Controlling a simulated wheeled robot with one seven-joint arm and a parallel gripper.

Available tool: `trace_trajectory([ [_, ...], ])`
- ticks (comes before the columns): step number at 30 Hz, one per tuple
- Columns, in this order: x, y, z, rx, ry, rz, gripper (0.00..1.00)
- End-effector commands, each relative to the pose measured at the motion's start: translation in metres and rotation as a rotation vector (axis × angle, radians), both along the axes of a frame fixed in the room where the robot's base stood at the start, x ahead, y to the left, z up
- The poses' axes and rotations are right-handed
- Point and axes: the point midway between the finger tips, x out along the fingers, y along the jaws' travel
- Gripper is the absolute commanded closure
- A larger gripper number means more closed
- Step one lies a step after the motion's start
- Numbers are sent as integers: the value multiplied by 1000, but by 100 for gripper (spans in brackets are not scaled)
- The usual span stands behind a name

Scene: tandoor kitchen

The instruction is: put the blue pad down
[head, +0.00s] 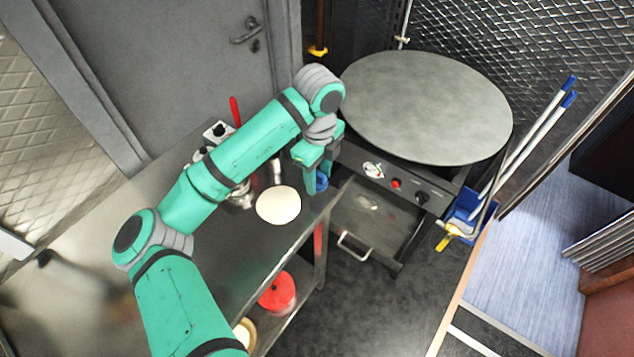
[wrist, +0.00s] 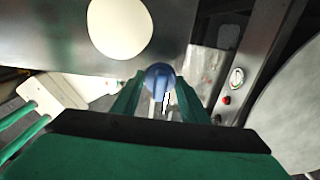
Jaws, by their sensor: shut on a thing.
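My gripper (head: 318,176) is shut on the blue pad (head: 321,182) near the right edge of the steel table (head: 262,248). In the wrist view the blue pad (wrist: 159,76) shows as a rounded blue shape between my green fingers (wrist: 158,95). Its far end is near the table's edge. I cannot tell whether it touches the table. My fingers hide part of it in the head view.
A pale round disc (head: 278,205) lies on the table, left of the pad. A large round griddle (head: 428,105) with a control panel stands to the right. A red-lidded container (head: 278,293) sits on the lower shelf. Several utensils stand behind my arm.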

Motion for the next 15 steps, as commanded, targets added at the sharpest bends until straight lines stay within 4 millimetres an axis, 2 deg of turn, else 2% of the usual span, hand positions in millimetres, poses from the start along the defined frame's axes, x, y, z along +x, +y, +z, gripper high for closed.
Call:
trace_trajectory([
  [8, 12, 4, -15, 1, 1, 1, 85],
  [15, 12, 4, -44, 1, 0, 0, 85],
])
